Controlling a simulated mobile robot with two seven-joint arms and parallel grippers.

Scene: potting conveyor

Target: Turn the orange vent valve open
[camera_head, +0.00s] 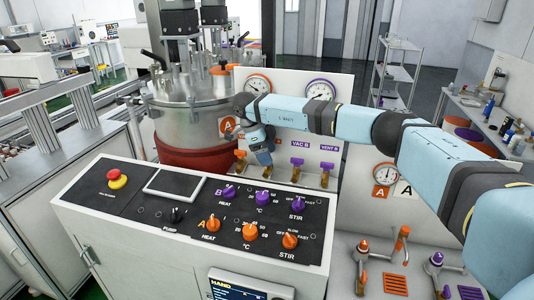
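A small orange valve handle (240,153) shows on the upright panel behind the control console, just left of my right gripper. My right gripper (264,160) points down in front of this panel, beside a row of brass valves. Its fingers are small and partly hidden, so I cannot tell whether they are open or shut, or touching a handle. It covers part of the row, and an orange vent valve cannot be clearly picked out there. Two purple-handled valves (297,163) stand to the right under "VAC B" and "VENT B" labels. My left gripper is out of view.
The console (130,205) with orange and purple knobs and a red stop button (117,179) stands in front. A steel vessel (195,120) is at left. Gauges (258,84) sit above the valves. Orange and purple taps (362,248) are at lower right.

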